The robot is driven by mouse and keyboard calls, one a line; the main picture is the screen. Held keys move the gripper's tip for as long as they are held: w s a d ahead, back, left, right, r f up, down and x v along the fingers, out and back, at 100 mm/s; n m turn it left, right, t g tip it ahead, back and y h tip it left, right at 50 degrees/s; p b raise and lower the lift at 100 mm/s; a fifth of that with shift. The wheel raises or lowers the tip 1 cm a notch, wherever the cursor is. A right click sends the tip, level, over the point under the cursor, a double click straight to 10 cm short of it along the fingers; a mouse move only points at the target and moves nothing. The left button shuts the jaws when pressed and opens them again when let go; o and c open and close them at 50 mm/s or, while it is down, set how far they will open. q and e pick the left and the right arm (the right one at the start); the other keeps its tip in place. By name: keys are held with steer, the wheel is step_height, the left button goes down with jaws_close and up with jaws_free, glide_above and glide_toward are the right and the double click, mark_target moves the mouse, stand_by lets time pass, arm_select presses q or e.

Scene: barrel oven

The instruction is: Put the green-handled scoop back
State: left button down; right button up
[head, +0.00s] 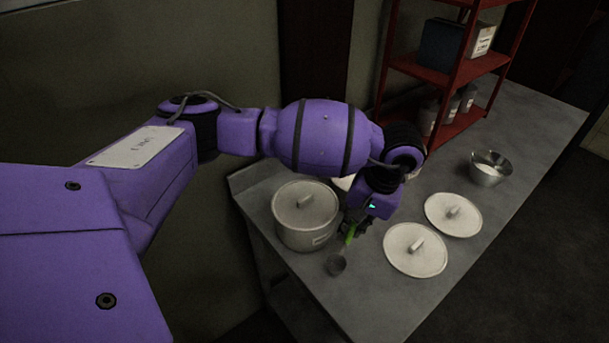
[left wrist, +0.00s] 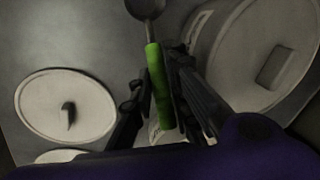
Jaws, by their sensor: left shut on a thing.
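The scoop's green handle (head: 350,233) is between the fingers of my left gripper (head: 356,222). Its grey metal bowl (head: 336,265) points toward the near edge of the grey table (head: 385,306). In the left wrist view the green handle (left wrist: 159,84) runs between the two dark fingers of the left gripper (left wrist: 158,92), and the bowl (left wrist: 146,8) is cut by the top edge. I cannot tell whether the bowl touches the table. My right gripper is in neither view.
A lidded pot (head: 306,222) stands left of the scoop. Two loose lids, a near one (head: 415,262) and a far one (head: 466,214), lie to the right. A metal bowl (head: 491,175) stands farther back, before a red shelf (head: 452,72). My arm hides part of the table.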

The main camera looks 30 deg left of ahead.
arm_select(q)
steer(key=shift+f, duration=0.5)
steer(key=shift+f, duration=0.15)
steer(key=c, duration=1.7)
jaws_free()
steer(key=shift+o, duration=0.2)
steer(key=v, duration=1.2)
steer(key=shift+r+b, duration=0.3)
